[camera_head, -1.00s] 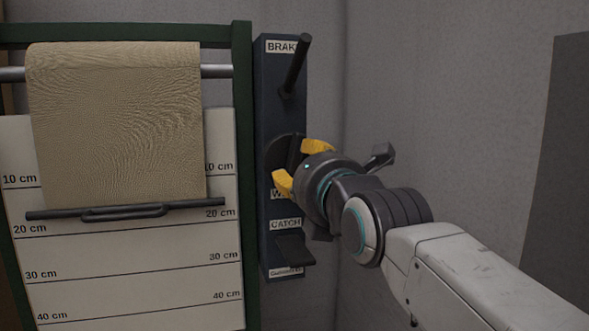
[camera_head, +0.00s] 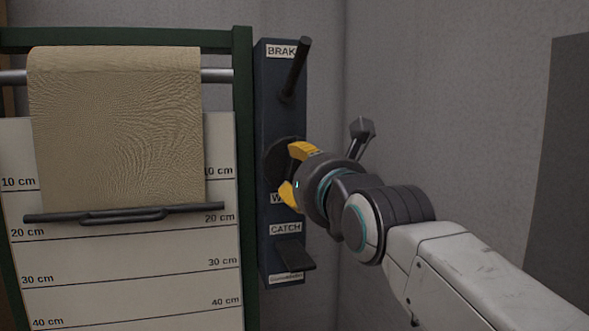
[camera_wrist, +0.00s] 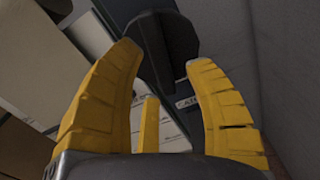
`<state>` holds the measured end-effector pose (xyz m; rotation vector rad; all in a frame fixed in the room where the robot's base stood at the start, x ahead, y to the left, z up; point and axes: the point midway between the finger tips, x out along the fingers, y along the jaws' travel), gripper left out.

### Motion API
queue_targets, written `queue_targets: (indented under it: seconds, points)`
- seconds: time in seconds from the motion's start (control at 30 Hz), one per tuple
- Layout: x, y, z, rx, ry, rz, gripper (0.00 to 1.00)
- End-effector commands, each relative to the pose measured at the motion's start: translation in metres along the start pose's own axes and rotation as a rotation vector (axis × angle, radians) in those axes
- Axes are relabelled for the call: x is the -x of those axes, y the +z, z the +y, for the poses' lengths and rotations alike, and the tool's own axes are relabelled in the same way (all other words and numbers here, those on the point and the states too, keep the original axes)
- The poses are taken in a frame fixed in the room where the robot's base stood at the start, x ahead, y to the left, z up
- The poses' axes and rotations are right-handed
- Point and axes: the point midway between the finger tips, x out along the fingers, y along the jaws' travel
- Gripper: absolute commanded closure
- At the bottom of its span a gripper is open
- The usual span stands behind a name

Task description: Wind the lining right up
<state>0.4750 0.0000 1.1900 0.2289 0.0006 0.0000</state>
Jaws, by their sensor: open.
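The tan lining (camera_head: 115,125) hangs from a metal roller (camera_head: 216,76) over a board marked in centimetres. Its dark bottom bar with a handle (camera_head: 125,215) lies between the 10 cm and 20 cm lines, just above the 20 cm line. A dark round winding knob (camera_head: 280,157) sits on the blue panel, its label partly hidden by my gripper. My gripper (camera_head: 293,172) is open in front of the knob. In the wrist view the knob (camera_wrist: 168,45) shows just beyond and between the yellow fingertips, with no grip on it visible.
The blue panel (camera_head: 268,110) also carries a brake lever (camera_head: 294,70) above the knob and a catch tab (camera_head: 294,256) below it. A green frame (camera_head: 243,150) stands left of the panel. Grey wall lies behind, with a dark upright slab (camera_head: 570,170) at right.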

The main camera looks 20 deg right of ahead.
Motion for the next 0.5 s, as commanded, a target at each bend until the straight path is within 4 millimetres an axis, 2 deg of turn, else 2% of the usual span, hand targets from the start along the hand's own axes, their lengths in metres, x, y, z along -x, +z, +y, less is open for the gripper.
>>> queue_targets:
  seconds: [0.5]
  points:
    - [-0.0087, 0.0005, 0.0001, -0.002, 0.000, -0.001, 0.52]
